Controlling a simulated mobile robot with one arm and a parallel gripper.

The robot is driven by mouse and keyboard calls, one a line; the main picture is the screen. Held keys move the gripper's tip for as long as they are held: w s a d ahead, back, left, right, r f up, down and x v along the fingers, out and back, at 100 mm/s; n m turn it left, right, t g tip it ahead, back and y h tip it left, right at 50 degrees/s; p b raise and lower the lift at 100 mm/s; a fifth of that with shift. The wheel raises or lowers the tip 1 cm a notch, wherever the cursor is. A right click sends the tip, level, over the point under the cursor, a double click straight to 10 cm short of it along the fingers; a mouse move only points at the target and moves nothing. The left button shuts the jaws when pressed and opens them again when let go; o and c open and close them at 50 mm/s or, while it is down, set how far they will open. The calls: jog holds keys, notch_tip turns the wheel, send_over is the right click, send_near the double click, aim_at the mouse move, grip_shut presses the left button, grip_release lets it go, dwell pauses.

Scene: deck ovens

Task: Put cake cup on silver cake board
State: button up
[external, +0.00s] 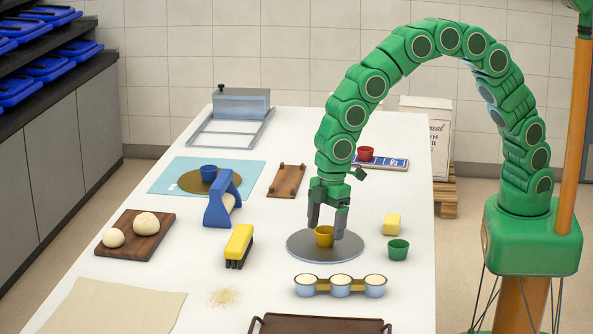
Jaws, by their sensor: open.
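A small yellow cup (324,239) stands upright on the round silver cake board (300,247), near its middle. My gripper (327,226) points down over the board with its jaws open. Its two fingers come down on either side of the yellow cup's rim, and I cannot tell whether they touch it. Other cups of similar shape are a green cup (398,250) on the table right of the board, a blue cup (208,173) on a round gold board (193,184), and a red cup (365,154) on a blue-patterned item (395,163).
A yellow block (392,224) sits right of the board. A muffin holder (340,286) with three cups is in front of it, and a yellow brush (239,245) lies to its left.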

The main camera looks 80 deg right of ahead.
notch_tip(320, 180, up, 10)
jog(key=d, duration=0.1)
jog(key=shift+s, duration=0.45)
jog(key=shift+d+r, duration=0.1)
jog(key=s+d+r+m+g, duration=0.1)
jog(key=s+d+r+m, duration=0.2)
jog(key=s+d, duration=0.6)
jog(key=s+d+r+m, duration=0.25)
jog(key=s+d, duration=0.45)
jog(key=d, duration=0.4)
jog(key=s+d+m, duration=0.1)
jog(key=s+d, duration=0.2)
jog(key=s, duration=0.4)
jog(key=s+d+m+g, duration=0.1)
jog(key=s+d+m, duration=0.1)
jog(key=s+d, duration=0.2)
jog(key=s+d+m+h, duration=0.1)
jog(key=s+d+m, duration=0.1)
jog(key=s, duration=0.8)
jog(key=shift+s+d+f+g, duration=0.15)
jog(key=shift+s+d+g, duration=0.15)
jog(key=shift+d, duration=0.6)
